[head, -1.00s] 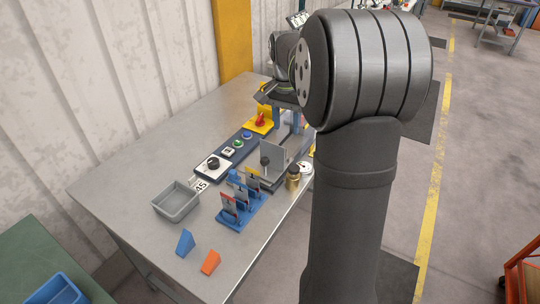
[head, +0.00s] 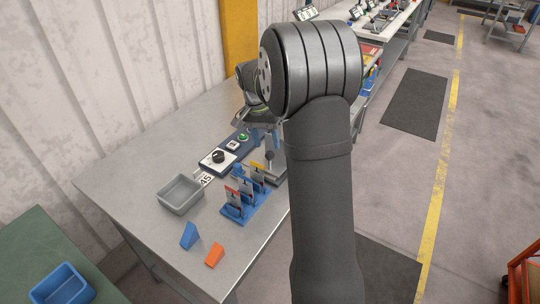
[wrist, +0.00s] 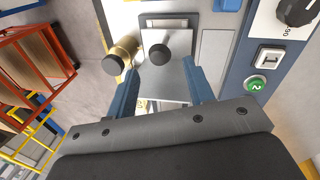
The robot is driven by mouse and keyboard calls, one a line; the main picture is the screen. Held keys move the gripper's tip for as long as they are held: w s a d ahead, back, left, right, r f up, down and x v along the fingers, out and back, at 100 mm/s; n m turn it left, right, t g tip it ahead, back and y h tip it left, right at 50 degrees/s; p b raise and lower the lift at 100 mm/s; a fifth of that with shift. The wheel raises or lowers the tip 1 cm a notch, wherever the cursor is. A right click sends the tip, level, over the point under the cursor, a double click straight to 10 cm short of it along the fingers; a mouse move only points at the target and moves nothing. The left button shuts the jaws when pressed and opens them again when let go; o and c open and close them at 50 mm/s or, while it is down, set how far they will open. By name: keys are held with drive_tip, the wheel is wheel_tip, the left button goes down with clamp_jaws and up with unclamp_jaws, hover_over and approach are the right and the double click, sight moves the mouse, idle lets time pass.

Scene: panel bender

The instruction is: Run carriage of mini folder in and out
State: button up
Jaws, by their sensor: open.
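The mini folder (head: 276,174) stands on the steel bench, partly hidden behind my arm in the head view. Its black ball knob (head: 269,157) also shows in the wrist view (wrist: 157,54), standing over a bright metal plate (wrist: 163,80). My gripper (head: 264,136) is above the folder. In the wrist view its blue fingers (wrist: 160,84) are spread apart, one on each side of the plate, with the knob beyond the tips. Nothing is held. I cannot tell whether the fingers touch the plate.
A brass post with a black cap (wrist: 123,54) stands close to the left finger. The control strip has a dial (head: 218,157) and a green button (wrist: 255,84). A blue rack (head: 244,203), grey tray (head: 181,195), blue wedge (head: 189,235) and orange wedge (head: 214,255) sit nearer.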

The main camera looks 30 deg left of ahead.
sight(270, 155)
drive_tip(key=f, duration=0.3)
drive_tip(key=d+f, duration=0.1)
drive_tip(key=f, duration=0.2)
drive_tip(key=shift+w+d, duration=0.1)
drive_tip(key=shift+w, duration=0.05)
drive_tip(key=shift+c, duration=0.5)
